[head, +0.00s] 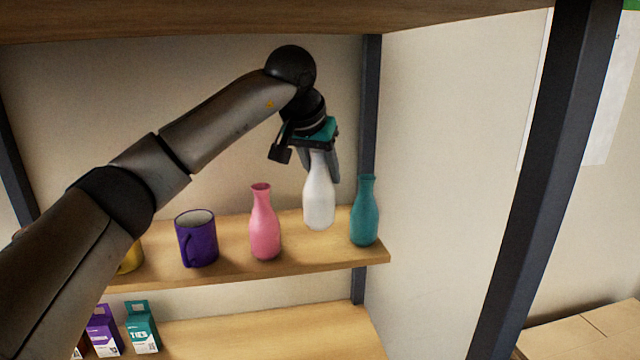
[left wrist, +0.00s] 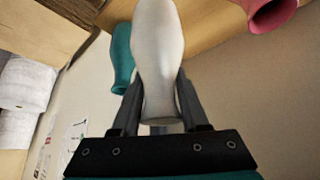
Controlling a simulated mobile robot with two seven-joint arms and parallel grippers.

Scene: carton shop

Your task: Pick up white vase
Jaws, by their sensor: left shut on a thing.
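The white vase (head: 319,204) is between the pink and teal vases in the head view, upright, its base appearing to be raised above the wooden shelf. My left gripper (head: 322,165) comes from above and is shut on the vase's neck. In the left wrist view the white vase (left wrist: 159,50) fills the middle, with its mouth end between the two fingers of my left gripper (left wrist: 158,110). The fingers hide part of the neck in the head view. My right gripper is not in view.
The pink vase (head: 264,225) stands left and the teal vase (head: 364,212) right, both close. A purple mug (head: 196,238) and a partly hidden yellow object (head: 131,258) stand farther left. Dark posts (head: 543,140) and an upper shelf (head: 250,18) bound the space.

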